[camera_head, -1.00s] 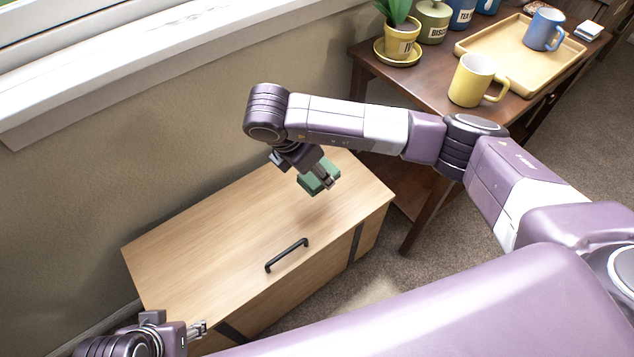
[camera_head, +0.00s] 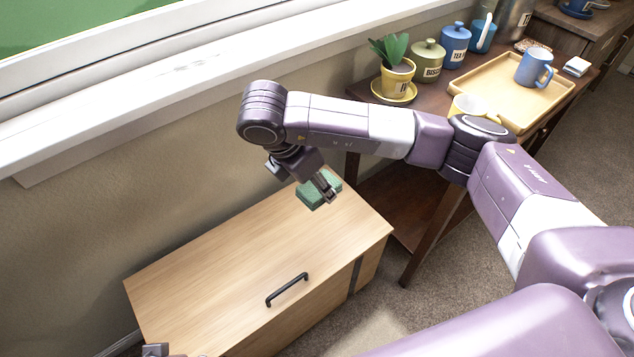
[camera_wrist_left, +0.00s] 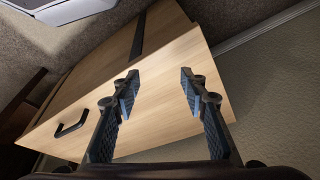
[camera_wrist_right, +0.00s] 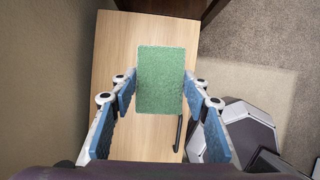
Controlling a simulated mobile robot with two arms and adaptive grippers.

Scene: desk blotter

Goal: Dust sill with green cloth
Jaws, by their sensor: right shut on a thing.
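The green cloth (camera_head: 312,197) is a small folded pad held by my right gripper (camera_head: 326,189) above the far part of the wooden chest. In the right wrist view the cloth (camera_wrist_right: 161,78) sits between the blue finger pads, which are shut on it. The white window sill (camera_head: 130,128) runs along the wall at upper left, with dark smudges on its top. The cloth is below and right of the sill, apart from it. My left gripper (camera_wrist_left: 159,82) is open and empty over the chest in the left wrist view; only a bit shows at the head view's bottom edge.
The wooden chest (camera_head: 215,275) with a black handle (camera_head: 287,290) stands under the sill. At right, a dark table (camera_head: 425,97) holds a potted plant (camera_head: 397,75), canisters, a yellow mug (camera_head: 465,105) and a tray (camera_head: 490,88) with a blue mug (camera_head: 533,68).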

